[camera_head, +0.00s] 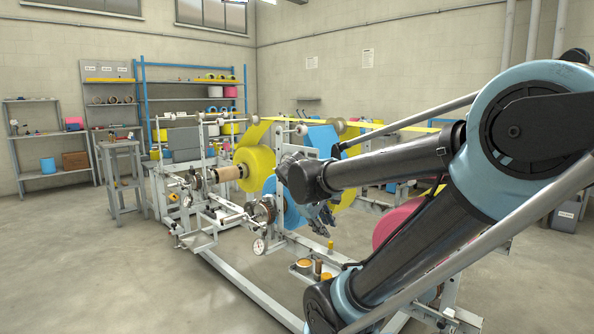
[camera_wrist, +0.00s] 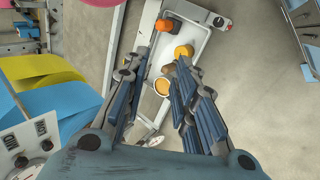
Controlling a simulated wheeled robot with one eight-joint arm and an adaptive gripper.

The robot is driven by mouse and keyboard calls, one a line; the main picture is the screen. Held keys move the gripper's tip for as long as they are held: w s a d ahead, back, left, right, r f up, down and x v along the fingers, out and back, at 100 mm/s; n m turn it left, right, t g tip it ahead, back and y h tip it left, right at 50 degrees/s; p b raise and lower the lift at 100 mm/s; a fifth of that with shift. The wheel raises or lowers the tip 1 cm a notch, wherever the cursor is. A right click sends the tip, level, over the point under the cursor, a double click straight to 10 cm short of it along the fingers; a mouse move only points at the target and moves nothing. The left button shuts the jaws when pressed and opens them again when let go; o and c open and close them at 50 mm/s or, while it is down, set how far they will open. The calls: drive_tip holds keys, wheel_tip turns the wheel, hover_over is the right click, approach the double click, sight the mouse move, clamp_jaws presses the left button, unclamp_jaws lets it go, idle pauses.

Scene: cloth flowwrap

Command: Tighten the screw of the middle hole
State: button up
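My gripper (camera_wrist: 163,64) is open and empty, with its two jointed fingers spread apart. It points down over a pale tray (camera_wrist: 203,53). On the tray are a yellow-topped piece (camera_wrist: 184,51), a small brown piece (camera_wrist: 168,69) and a round orange-filled piece (camera_wrist: 162,87), seen between or near the fingertips. An orange knob-like piece (camera_wrist: 165,25) is at the tray's far end. I cannot make out a screw or a middle hole in either view.
The wrapping machine has a yellow film roll (camera_head: 255,168), a blue roll (camera_head: 291,208) and a pink roll (camera_head: 396,224). A dial gauge (camera_head: 259,246) stands beside its frame. Grey shelves (camera_head: 45,145) line the back wall. The floor at the left front is clear.

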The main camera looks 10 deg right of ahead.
drive_tip(key=w+a+r+n+t+h, duration=0.4)
drive_tip(key=w+a+r+n+t, duration=0.3)
drive_tip(key=w+a+r+n, duration=0.65)
drive_tip(key=w+d+f+m, duration=0.1)
drive_tip(key=w+d, duration=0.4)
drive_tip(key=w, duration=0.4)
drive_tip(key=w+d+f+m, duration=0.1)
drive_tip(key=w+d, duration=0.3)
drive_tip(key=w, duration=0.4)
drive_tip(key=shift+w+d+m, duration=0.35)
drive_tip(key=shift+d+m, duration=0.05)
drive_tip(key=shift+m, duration=0.05)
